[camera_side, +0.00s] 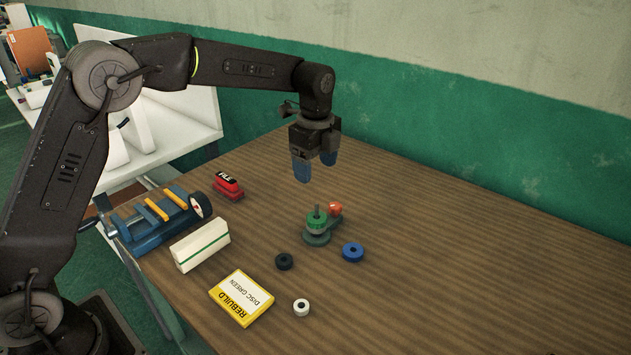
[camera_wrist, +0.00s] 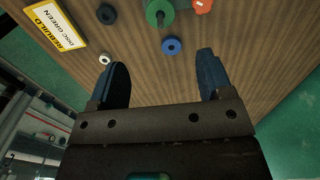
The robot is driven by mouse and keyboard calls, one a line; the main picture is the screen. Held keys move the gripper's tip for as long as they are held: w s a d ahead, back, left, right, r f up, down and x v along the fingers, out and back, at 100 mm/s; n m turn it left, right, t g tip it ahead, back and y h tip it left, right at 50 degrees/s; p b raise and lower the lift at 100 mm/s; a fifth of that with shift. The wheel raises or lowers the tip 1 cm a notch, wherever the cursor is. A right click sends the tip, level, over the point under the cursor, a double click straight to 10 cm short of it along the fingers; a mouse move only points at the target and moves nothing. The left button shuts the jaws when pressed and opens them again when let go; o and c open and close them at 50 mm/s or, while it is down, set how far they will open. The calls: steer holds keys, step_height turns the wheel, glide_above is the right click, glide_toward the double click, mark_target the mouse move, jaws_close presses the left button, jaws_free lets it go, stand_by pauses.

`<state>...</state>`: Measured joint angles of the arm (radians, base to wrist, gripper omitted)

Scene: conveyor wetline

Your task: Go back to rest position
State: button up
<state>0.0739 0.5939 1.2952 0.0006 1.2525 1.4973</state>
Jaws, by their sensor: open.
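My gripper (camera_side: 315,170) is open and empty, with blue fingertips pointing down above the table, over and behind a small green fixture. In the wrist view the two fingers (camera_wrist: 163,85) stand apart with bare table between them. The fixture has a dark green base (camera_side: 317,238) with an upright peg. A green disc (camera_side: 317,222) sits around the peg, and the wrist view shows it at the top (camera_wrist: 158,12). A red-orange knob (camera_side: 335,208) is on the fixture's right side. No rest position is marked in view.
A blue ring (camera_side: 353,252), a black ring (camera_side: 284,261) and a white ring (camera_side: 301,307) lie loose on the table. A yellow "REBUILD DISC GREEN" card (camera_side: 241,298), a white block (camera_side: 200,244), a red "FILL" item (camera_side: 228,186) and a blue vise-like device (camera_side: 150,222) are left. The table's right side is clear.

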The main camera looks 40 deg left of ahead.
steer(key=shift+r, duration=0.4)
steer(key=s+a+r+n+t, duration=0.25)
steer(key=s+r+n, duration=0.6)
steer(key=s, duration=0.55)
steer(key=s+a+f+n+t, duration=0.1)
steer(key=s+f+n+t, duration=0.1)
steer(key=s+n, duration=0.7)
steer(key=s+t, duration=0.1)
steer(key=s, duration=0.6)
steer(key=shift+s+f, duration=0.25)
steer(key=shift+s, duration=0.1)
